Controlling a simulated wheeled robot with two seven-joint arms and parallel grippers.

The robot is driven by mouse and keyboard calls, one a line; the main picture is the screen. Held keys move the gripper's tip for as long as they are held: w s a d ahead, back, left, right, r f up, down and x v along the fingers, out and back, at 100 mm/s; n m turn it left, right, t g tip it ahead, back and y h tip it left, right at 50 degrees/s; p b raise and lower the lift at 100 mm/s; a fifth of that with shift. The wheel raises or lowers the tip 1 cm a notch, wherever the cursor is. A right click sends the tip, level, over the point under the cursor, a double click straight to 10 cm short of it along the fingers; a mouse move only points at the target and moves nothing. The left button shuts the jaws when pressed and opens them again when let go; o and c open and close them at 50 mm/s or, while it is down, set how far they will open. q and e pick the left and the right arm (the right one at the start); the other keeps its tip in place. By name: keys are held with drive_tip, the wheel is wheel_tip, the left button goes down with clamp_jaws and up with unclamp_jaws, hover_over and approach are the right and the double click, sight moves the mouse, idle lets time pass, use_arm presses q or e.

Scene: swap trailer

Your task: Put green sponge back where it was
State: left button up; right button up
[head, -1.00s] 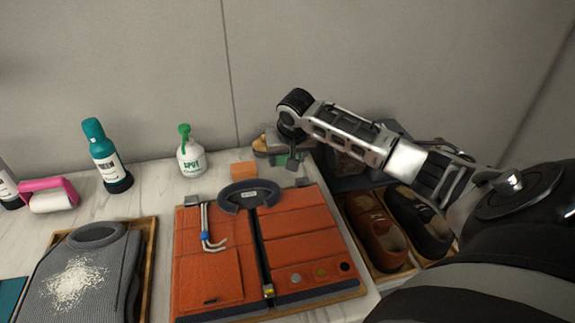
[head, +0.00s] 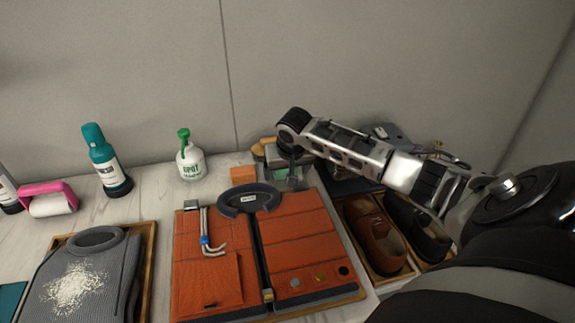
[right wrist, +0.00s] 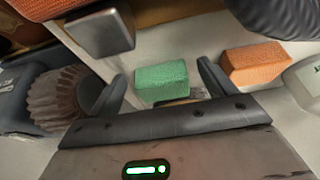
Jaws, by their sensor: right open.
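The green sponge (right wrist: 162,82) is a small block on the pale countertop, between the fingers of my right gripper (right wrist: 162,71). The fingers are open, with a gap on each side of the sponge. In the head view the green sponge (head: 279,174) shows only in part, beside my right gripper (head: 291,176), at the back of the counter. An orange sponge (right wrist: 254,62) lies just beside it, apart from the right finger; it also shows in the head view (head: 243,172). My left gripper is not in view.
A brush with a ribbed brown part (right wrist: 58,98) stands close to the left finger. The orange garment (head: 208,270) on its board lies in front. Shoes (head: 378,240) sit in a tray to the right.

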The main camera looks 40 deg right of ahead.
drive_tip(key=v, duration=1.2)
